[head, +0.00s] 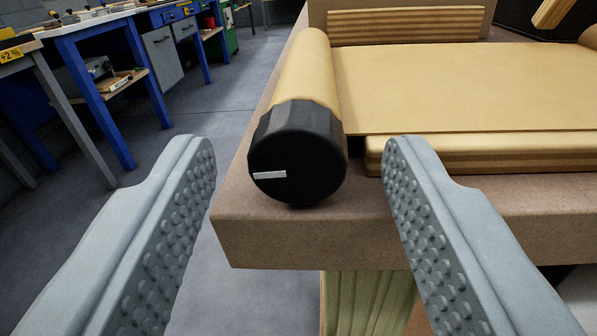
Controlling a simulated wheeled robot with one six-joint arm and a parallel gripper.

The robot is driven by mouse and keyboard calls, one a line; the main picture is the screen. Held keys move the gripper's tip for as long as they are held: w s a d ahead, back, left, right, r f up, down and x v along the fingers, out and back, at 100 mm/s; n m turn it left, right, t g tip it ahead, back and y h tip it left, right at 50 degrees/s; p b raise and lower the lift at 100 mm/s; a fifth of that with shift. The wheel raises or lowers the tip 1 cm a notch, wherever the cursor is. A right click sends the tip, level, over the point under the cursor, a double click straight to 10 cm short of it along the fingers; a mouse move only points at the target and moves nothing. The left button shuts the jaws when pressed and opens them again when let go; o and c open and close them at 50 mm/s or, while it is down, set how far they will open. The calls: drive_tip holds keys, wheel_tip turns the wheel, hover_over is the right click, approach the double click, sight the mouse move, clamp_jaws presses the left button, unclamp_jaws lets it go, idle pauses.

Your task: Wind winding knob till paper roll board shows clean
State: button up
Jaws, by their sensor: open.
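The black winding knob (298,155) sits on the near end of the paper roll (309,72), at the left edge of a brown table. A white mark on its face points left. Tan paper (450,85) spreads from the roll to the right over a layered wooden board (480,157), whose front edge shows below it. My gripper (300,160) is open, with one studded grey finger to each side of the knob in the picture. Neither finger visibly touches the knob.
The brown table (290,238) has its front edge just below the knob. A striped wooden block (405,27) stands behind the paper. Blue workbenches (100,85) stand at the upper left, with clear grey floor (210,120) between.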

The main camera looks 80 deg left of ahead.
drive_tip(key=c, duration=1)
drive_tip(key=shift+o, duration=0.2)
drive_tip(key=shift+n, duration=1.6)
drive_tip(key=o, duration=1)
drive_tip(key=shift+c, duration=0.2)
drive_tip(key=v, duration=1.7)
drive_tip(key=shift+d, duration=0.2)
drive_tip(key=shift+s+r, duration=0.1)
